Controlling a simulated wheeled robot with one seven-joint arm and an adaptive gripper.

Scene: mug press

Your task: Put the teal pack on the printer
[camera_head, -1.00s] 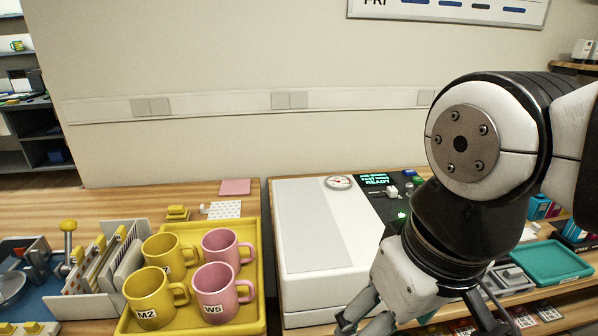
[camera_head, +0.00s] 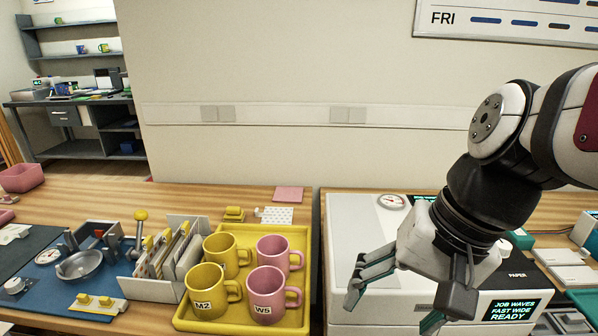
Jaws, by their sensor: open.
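My gripper (camera_head: 400,298) is open and empty, its fingers spread and pointing down and left over the front of a white machine (camera_head: 352,245) with a dial gauge. A screen (camera_head: 508,308) reading "JOB WAVES FAST WIDE READY" and a "PAPER" label show just right of the gripper, seemingly on the printer. My arm hides much of that area, so I cannot tell where the printer's body ends. I cannot make out the teal pack; a teal item (camera_head: 590,303) at the right edge is cut off and unclear.
A yellow tray (camera_head: 188,322) with yellow and pink mugs stands left of the white machine. A file rack (camera_head: 150,288), a blue mat with a metal dish (camera_head: 82,266) and a pink bin (camera_head: 22,178) are farther left. Pale items (camera_head: 565,262) lie at the right.

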